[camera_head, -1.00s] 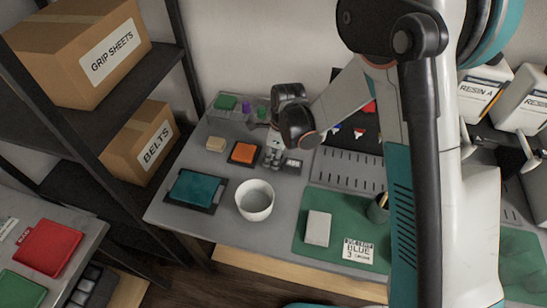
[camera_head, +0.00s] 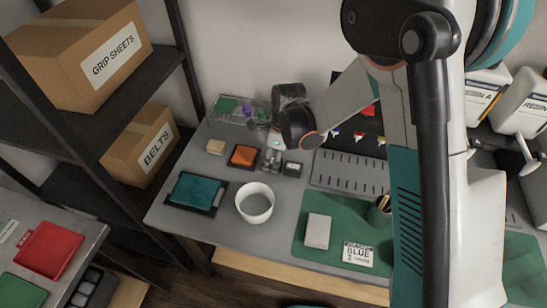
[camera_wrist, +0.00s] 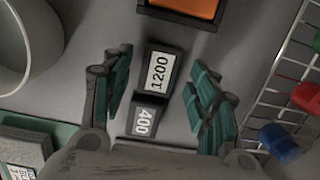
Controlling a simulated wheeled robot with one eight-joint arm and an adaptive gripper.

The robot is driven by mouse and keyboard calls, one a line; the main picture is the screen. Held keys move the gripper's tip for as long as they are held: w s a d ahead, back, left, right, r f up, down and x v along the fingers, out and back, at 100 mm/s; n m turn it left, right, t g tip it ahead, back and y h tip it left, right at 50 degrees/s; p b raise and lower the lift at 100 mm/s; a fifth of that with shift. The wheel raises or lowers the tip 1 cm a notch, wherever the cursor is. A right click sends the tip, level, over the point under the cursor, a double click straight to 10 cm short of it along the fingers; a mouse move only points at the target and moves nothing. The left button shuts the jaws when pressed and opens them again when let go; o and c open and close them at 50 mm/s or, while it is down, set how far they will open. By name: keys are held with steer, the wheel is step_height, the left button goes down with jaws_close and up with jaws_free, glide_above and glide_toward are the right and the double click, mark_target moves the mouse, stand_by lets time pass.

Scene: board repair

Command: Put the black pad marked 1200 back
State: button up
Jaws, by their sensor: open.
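The black pad marked 1200 (camera_wrist: 160,72) lies flat on the grey bench in the wrist view, its white label readable. A second black pad marked 400 (camera_wrist: 146,120) lies close beside it, nearer the wrist. My gripper (camera_wrist: 158,84) is open, with one teal finger on each side of the 1200 pad and clear space between fingers and pad. It holds nothing. In the head view my gripper (camera_head: 272,159) is low over the bench beside a black pad with a white label (camera_head: 292,168). I cannot tell which pad that is; the other seems hidden by the fingers.
An orange pad in a black frame (camera_head: 243,155) lies left of my gripper. A white bowl (camera_head: 255,203) and a teal pad (camera_head: 195,191) stand in front. A wire rack (camera_wrist: 262,90) with coloured pieces is close to the right finger. Green mat (camera_head: 285,243) lies front right.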

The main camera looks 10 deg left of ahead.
step_height(320, 180, up, 11)
steer(key=d+p, duration=0.1)
steer(key=p, duration=0.2)
steer(key=shift+s+d, duration=0.15)
steer(key=shift+d, duration=0.2)
steer(key=shift+f, duration=0.1)
